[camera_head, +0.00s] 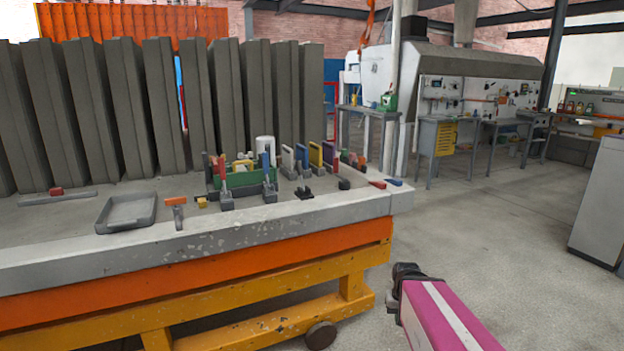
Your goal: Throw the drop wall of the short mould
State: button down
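A grey-topped bench (255,218) on an orange and yellow frame fills the left and middle. Near its right end stand several upright clamp-like pieces with coloured handles: a red one (224,180), a blue one (267,168), a white one (288,160), a yellow one (316,157) and a purple one (328,155). I cannot tell which part is the short mould or its drop wall. My gripper (398,282) shows as a dark end on my magenta arm, low right of the bench's corner and apart from it. Its fingers are too unclear to read.
Tall grey slabs (166,105) stand behind. Open floor (480,235) lies right, with a grey cabinet (601,200) at the edge.

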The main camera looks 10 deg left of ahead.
aim_at(235, 178)
jog(key=u, duration=1.2)
